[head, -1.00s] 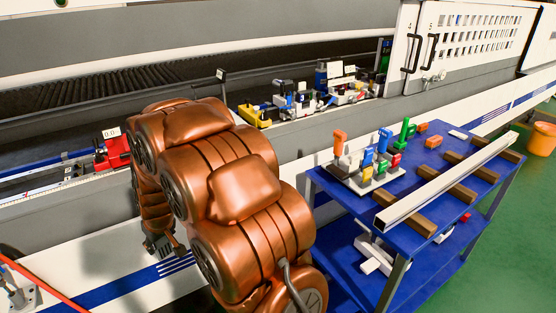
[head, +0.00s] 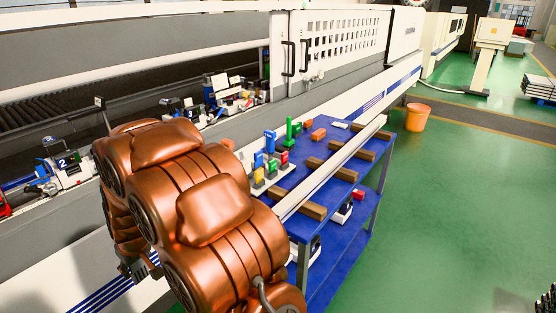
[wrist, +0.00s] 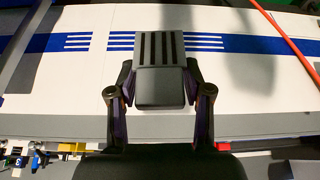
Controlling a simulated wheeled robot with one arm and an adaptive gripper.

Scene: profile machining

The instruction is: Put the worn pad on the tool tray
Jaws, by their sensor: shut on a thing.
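In the wrist view a dark grey block with ribbed slots, which looks like the worn pad (wrist: 160,86), sits between the two fingers of my gripper (wrist: 160,92). The fingers press on its left and right sides. In the head view my gripper (head: 139,268) is low at the left, beside the machine's white front panel, mostly hidden by my copper arm. A pale tray (head: 262,189) with upright coloured pieces stands on the blue cart's top, partly covered by my arm. I cannot tell for sure that it is the tool tray.
The blue cart (head: 341,190) stands right of my arm. A long white profile (head: 335,165) lies across brown wooden bars on it. The grey and white machine (head: 228,158) runs along the left. An orange bucket (head: 417,117) stands behind the cart.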

